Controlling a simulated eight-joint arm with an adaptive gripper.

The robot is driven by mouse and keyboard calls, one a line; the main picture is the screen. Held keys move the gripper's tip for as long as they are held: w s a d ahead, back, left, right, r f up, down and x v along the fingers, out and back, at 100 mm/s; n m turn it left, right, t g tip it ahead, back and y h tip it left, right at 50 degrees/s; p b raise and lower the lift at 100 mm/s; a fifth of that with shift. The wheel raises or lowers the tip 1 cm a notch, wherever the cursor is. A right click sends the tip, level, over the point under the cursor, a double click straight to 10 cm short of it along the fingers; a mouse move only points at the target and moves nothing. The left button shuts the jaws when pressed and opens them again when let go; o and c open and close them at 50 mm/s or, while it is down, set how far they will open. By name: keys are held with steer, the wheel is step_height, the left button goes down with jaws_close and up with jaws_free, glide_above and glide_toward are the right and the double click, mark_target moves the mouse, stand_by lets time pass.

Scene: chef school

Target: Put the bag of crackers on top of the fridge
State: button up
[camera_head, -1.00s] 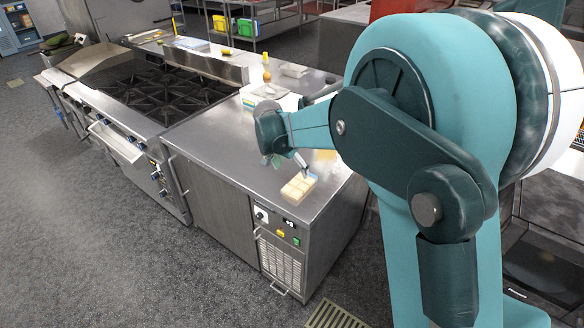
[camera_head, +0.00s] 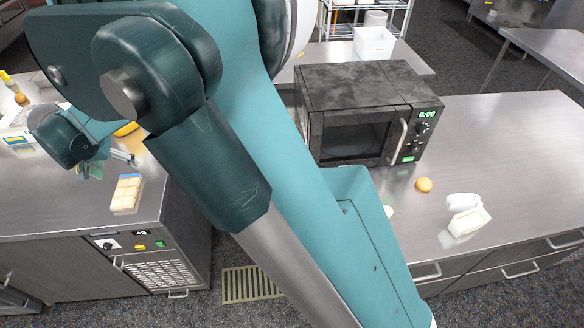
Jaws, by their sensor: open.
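A pale yellow, segmented pack (camera_head: 126,194) lies on the steel counter near its front edge; it may be the bag of crackers, but I cannot read any label. My gripper (camera_head: 108,165) is open, with its fingers just behind and left of the pack in the picture. No held object shows between the fingers. The steel unit under that counter (camera_head: 165,268), with a control panel and a vented front, looks like the fridge, and the pack is on its top. My arm hides part of the counter.
A dark microwave (camera_head: 355,115) stands on the right-hand counter (camera_head: 510,150). A round orange-yellow item (camera_head: 424,185) and a white container (camera_head: 467,220) lie in front of it. A floor grate (camera_head: 254,284) lies between the counters. The right counter has clear space.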

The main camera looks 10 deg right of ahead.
steer(key=d+r, duration=0.5)
steer(key=d, duration=0.8)
steer(key=s+d+r, duration=0.1)
steer(key=d+r, duration=0.5)
steer(key=d, duration=0.6)
steer(key=d+r, duration=0.5)
steer(key=d, duration=0.8)
steer(key=s+d+r+t, duration=0.1)
steer(key=s+d, duration=0.4)
steer(key=d, duration=0.4)
steer(key=s+d+r+t, duration=0.1)
steer(key=s+d, duration=0.4)
steer(key=d, duration=0.4)
steer(key=s+d+f, duration=0.5)
steer(key=s+d, duration=0.7)
steer(key=s, duration=0.1)
steer(key=shift+s+f+t, duration=0.15)
steer(key=shift+t, duration=0.25)
steer(key=shift+f, duration=0.15)
